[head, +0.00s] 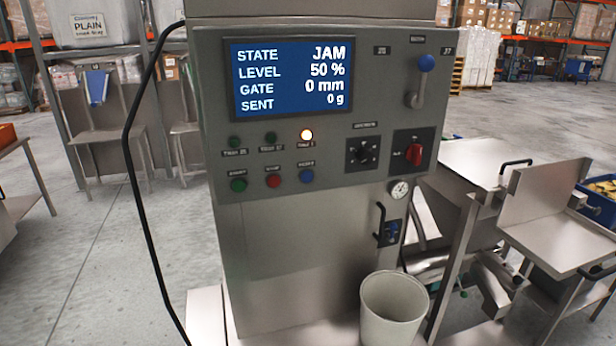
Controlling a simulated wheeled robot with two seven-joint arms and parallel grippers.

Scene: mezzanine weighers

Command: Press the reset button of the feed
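The feed's grey control panel (215,110) faces me in the middle of the head view. Its blue screen (290,78) reads STATE JAM, LEVEL 50 %, GATE 0 mm, SENT 0 g. Below the lamps is a row of round buttons: green (239,185), red (273,181) and blue (306,176). Their labels are too small to read surely; the blue one's may be RESET. Neither of my grippers is in view.
A black selector knob (363,152), a red rotary switch (414,155) and a blue-knobbed lever (421,85) are right of the buttons. A black cable (136,190) hangs at the panel's left. A pale bucket (393,310) stands below. Steel tables stand at the right.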

